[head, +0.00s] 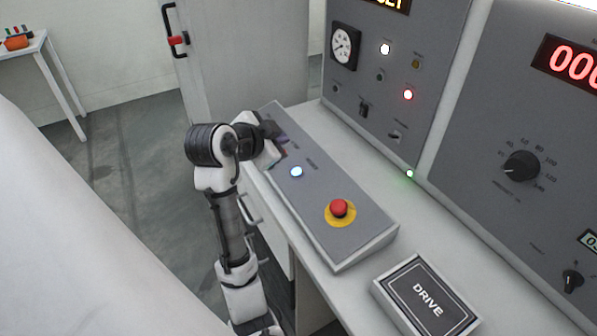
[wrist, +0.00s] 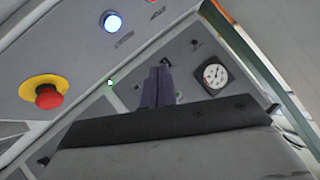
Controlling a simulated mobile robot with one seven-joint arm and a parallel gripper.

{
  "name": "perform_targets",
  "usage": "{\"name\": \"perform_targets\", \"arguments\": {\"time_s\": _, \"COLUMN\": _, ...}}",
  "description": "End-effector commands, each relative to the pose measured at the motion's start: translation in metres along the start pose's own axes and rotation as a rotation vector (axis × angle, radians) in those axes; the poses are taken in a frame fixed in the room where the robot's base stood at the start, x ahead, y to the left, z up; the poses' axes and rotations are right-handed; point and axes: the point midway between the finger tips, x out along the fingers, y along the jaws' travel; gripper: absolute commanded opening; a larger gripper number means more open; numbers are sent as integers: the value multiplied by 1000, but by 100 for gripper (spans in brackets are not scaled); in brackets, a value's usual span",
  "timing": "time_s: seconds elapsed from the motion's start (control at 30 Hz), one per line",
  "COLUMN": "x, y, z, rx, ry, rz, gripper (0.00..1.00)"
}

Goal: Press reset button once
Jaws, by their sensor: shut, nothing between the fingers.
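A sloped grey button box (head: 330,205) lies on the desk, with a lit blue-white button (head: 296,171) near its middle and a red mushroom button on a yellow disc (head: 340,209) nearer me. The lit button also shows in the wrist view (wrist: 113,22), as does the red mushroom button (wrist: 48,96). Small labels on the box are unreadable, so I cannot tell which button is reset. My gripper (head: 282,142) is over the box's far end, beyond the lit button, and hides part of the surface there. Its dark fingers (wrist: 158,85) are shut and empty.
An upright grey panel with a round gauge (head: 345,45), lamps and switches stands behind the desk. A DRIVE plate (head: 427,298) lies at the near end. A tall cabinet (head: 245,60) with a red-marked handle stands beyond. A small table (head: 22,46) is at far left.

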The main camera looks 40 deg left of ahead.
Motion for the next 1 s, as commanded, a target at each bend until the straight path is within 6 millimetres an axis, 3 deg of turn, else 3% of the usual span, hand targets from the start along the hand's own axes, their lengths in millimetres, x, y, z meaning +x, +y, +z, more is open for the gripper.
{"name": "perform_targets", "arguments": {"time_s": 0.37, "x": 9, "y": 7, "z": 7, "rx": -1, "ry": 0, "rz": 0, "gripper": 0}}
{"name": "perform_targets", "arguments": {"time_s": 1.0, "x": 61, "y": 45, "z": 45, "rx": -1, "ry": 1, "rz": 0, "gripper": 0}}
